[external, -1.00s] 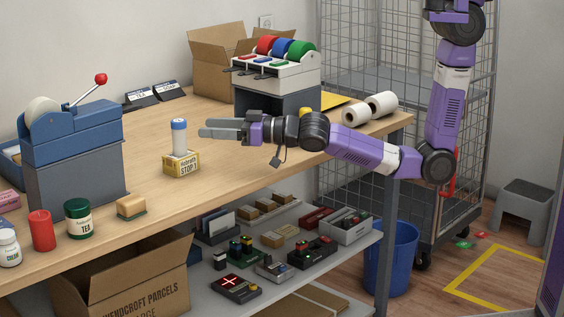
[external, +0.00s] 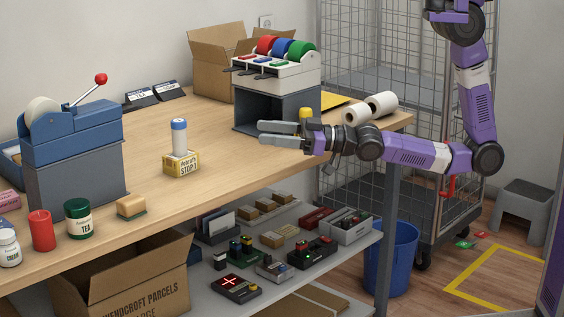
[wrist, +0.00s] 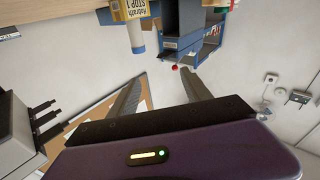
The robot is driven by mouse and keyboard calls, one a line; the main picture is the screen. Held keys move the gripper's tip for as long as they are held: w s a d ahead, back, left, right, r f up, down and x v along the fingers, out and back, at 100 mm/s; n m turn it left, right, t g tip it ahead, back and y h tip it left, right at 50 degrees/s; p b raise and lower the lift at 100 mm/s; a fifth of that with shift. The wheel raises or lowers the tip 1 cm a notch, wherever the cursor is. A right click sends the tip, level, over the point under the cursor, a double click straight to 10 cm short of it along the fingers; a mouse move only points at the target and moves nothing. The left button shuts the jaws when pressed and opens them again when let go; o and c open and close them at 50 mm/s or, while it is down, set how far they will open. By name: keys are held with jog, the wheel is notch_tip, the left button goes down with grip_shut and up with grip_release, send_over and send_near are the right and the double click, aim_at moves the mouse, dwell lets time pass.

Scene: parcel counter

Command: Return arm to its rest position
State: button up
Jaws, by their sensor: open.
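My gripper (external: 272,132) is open and empty above the right part of the table, in front of the grey stand that carries the tape dispenser. In the wrist view its two fingers (wrist: 160,95) are apart with nothing between them. A white bottle with a blue cap (external: 179,138) stands on a small yellow box marked STOP (external: 181,165), left of my gripper and clear of it. The yellow box also shows at the top of the wrist view (wrist: 130,9), with the blue cap (wrist: 138,49) below it.
The tape dispenser (external: 275,72) with red, blue and green rolls sits on its stand close behind my gripper. White paper rolls (external: 381,104) lie near the table's right end. A wire cage (external: 400,60) stands behind my arm.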

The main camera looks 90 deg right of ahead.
jog(key=s+d+f+g, duration=0.1)
jog(key=s, duration=0.9)
jog(key=s+d+f+m+g+h, duration=0.1)
jog(key=s+d+f+g, duration=0.1)
jog(key=s, duration=0.8)
jog(key=s+d+f+m+g, duration=0.1)
jog(key=s+f, duration=0.1)
jog(key=s, duration=0.9)
jog(key=shift+d+f+g, duration=0.25)
jog(key=shift+g, duration=0.15)
